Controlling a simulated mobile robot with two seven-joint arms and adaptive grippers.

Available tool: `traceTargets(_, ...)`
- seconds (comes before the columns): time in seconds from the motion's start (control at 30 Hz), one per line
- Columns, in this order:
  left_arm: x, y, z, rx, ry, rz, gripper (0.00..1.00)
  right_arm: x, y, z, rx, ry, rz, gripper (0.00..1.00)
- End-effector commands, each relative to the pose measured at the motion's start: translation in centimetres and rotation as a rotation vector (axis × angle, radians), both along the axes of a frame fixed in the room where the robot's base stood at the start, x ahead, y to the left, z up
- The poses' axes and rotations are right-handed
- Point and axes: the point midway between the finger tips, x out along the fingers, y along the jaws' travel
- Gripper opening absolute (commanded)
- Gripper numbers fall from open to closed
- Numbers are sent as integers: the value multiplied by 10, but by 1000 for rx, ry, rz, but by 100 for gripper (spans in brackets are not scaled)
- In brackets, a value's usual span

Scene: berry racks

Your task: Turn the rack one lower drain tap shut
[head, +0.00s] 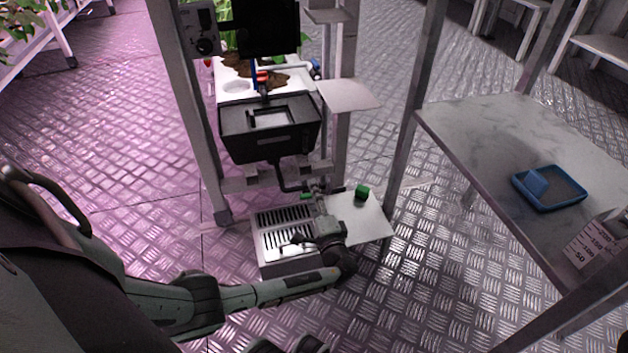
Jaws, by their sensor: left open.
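The rack (188,110) stands ahead with a black tank (270,143) on it. A dark drain pipe (283,180) comes down from under the tank and bends right. At its lower end is a small fitting with green on it (309,193), which looks like the lower drain tap; its handle angle is too small to tell. My left gripper (303,222) is open beside and just below this fitting, above a grated drain box (290,262). It partly hides the fitting and the grate. I cannot tell whether it touches the tap. My right gripper does not show.
Metal floor is clear at left.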

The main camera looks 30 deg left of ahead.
Motion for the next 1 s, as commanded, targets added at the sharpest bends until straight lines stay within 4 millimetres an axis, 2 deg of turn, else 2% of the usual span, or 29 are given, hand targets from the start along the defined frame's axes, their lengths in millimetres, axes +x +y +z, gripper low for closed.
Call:
traceTargets(0.03, 2, 1, 19, 12, -21, 4, 33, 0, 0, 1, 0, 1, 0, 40)
traceTargets(0.07, 2, 1, 25, 14, -22, 4, 33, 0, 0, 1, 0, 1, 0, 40)
traceTargets(0.2, 4, 1, 53, 18, -25, 6, 57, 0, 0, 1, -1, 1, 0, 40)
traceTargets(0.23, 4, 1, 58, 19, -25, 6, 58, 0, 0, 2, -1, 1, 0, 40)
traceTargets(0.27, 5, 1, 63, 18, -26, 6, 55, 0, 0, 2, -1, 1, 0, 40)
traceTargets(0.3, 5, 1, 69, 18, -25, 6, 40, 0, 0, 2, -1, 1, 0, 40)
traceTargets(0.33, 5, 2, 71, 18, -24, 6, 33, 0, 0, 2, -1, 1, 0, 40)
traceTargets(0.53, 4, 1, 79, 15, -18, 5, 33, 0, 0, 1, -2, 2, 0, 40)
traceTargets(1.0, 3, 0, 77, 13, -14, 3, 33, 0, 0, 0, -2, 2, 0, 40)
